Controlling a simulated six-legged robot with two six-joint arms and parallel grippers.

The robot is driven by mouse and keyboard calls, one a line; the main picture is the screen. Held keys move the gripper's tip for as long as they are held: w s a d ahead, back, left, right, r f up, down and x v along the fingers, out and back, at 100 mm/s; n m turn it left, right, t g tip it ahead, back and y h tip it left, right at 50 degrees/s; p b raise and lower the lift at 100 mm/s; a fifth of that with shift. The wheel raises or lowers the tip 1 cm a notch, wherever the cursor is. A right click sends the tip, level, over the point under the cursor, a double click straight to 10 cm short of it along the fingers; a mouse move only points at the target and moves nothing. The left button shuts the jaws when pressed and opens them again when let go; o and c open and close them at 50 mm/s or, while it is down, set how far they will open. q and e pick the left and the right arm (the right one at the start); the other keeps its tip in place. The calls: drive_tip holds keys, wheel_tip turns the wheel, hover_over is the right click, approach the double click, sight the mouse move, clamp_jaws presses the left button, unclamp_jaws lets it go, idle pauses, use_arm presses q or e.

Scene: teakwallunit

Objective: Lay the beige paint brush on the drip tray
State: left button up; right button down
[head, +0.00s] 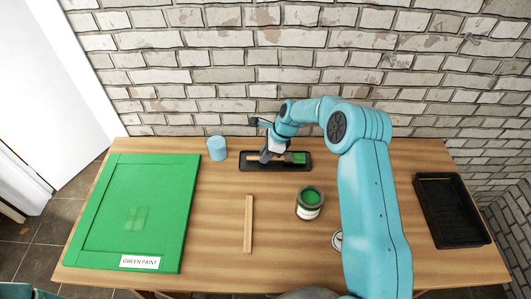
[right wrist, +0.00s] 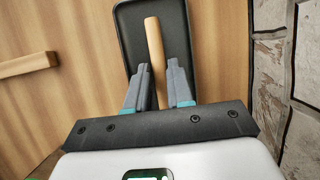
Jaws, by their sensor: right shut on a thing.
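The beige paint brush (head: 298,157) shows green-coated bristles at the right end of a small black tray (head: 243,167), which looks like the drip tray. My right gripper (head: 265,158) is over this tray and shut on the brush's handle. In the right wrist view, the beige handle (right wrist: 153,35) stands between the two fingers (right wrist: 158,80), over the dark tray (right wrist: 129,30). The brush lies along the tray's length; whether it touches the tray floor I cannot tell. My left gripper is not in view.
A blue cup (head: 217,148) stands left of the tray. An open can of green paint (head: 310,204), a wooden stick (head: 248,224) and a round lid (head: 337,240) are in front. A green panel (head: 140,210) lies left, a larger black tray (head: 450,211) right. A brick wall (head: 260,60) rises behind.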

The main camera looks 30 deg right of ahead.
drive_tip(key=c, duration=0.9)
unclamp_jaws()
drive_tip(key=b+v, duration=0.2)
drive_tip(key=v, duration=1.4)
drive_tip(key=shift+s+r, duration=0.1)
drive_tip(key=shift+r, duration=0.1)
